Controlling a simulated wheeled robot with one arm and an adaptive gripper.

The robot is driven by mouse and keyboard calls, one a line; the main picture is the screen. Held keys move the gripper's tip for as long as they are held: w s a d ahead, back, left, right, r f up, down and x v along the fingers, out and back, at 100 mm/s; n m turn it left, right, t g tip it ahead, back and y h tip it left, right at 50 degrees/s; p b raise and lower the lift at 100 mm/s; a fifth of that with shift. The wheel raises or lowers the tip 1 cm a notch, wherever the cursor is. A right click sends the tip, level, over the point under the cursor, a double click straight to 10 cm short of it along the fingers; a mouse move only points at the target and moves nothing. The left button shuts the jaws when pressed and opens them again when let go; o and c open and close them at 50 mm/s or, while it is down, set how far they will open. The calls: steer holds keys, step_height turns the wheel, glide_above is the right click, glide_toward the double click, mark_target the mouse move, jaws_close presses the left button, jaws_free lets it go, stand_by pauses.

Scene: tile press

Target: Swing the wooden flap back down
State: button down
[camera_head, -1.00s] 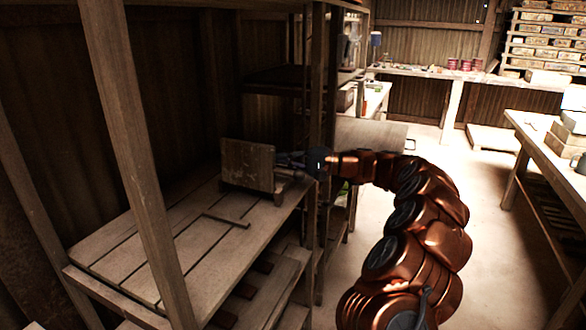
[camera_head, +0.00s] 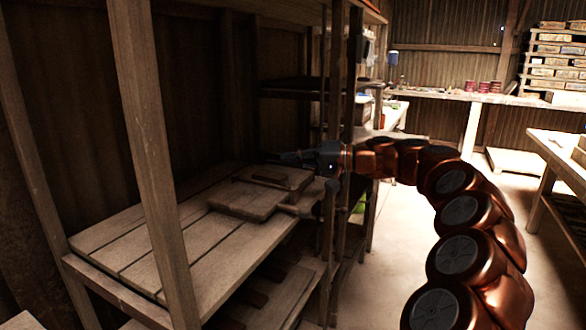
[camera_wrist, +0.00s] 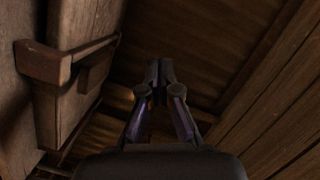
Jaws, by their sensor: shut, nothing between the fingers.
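The wooden flap (camera_head: 250,203) lies flat or nearly flat over the slatted shelf, on the near-left side of a flat wooden press base (camera_head: 278,176). A short round wooden part (camera_head: 300,210) shows at its right edge. My gripper (camera_head: 276,157) is above the far side of the base, pointing left, apart from the flap. In the wrist view my gripper (camera_wrist: 159,72) has its fingertips together with nothing between them. A wooden piece with a bar (camera_wrist: 45,62) is at the left there; I cannot tell which part it is.
The slatted shelf (camera_head: 140,248) is bare at the front left. Wooden posts (camera_head: 150,165) stand in front and at the right of it. A lower shelf (camera_head: 275,300) is below. A workbench (camera_head: 560,150) stands at the far right, with open floor between.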

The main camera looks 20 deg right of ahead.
mark_target(264, 201)
steer(key=s+a+f+n+b, duration=0.1)
steer(key=n+b, duration=0.1)
steer(key=b, duration=0.2)
steer(key=s+a+f+n+h+b, duration=0.1)
steer(key=a+f+n+b, duration=0.1)
steer(key=b, duration=0.3)
steer(key=s+a+f+n+h+b, duration=0.1)
steer(key=s+n+b, duration=0.1)
steer(key=b, duration=0.2)
steer(key=shift+a+f+n+b, duration=0.15)
steer(key=shift+a+n+b, duration=0.1)
steer(key=shift+n+b, duration=0.15)
steer(key=shift+s+a+f+n+t+h+b, duration=0.1)
steer(key=shift+a+f+n+t+h+b, duration=0.1)
steer(key=shift+f+n+b, duration=0.3)
steer(key=shift+s+a+f+n+t+h+b, duration=0.1)
steer(key=shift+f+n+t+h+b, duration=0.15)
steer(key=shift+b, duration=0.4)
steer(key=shift+s+a+f+b, duration=0.15)
steer(key=shift+f+b, duration=0.25)
steer(key=shift+b, duration=0.05)
steer(key=shift+s+a+f+b, duration=0.1)
steer(key=shift+f+b, duration=0.3)
steer(key=shift+a+f, duration=0.1)
steer(key=shift+f, duration=0.35)
steer(key=shift+r, duration=0.1)
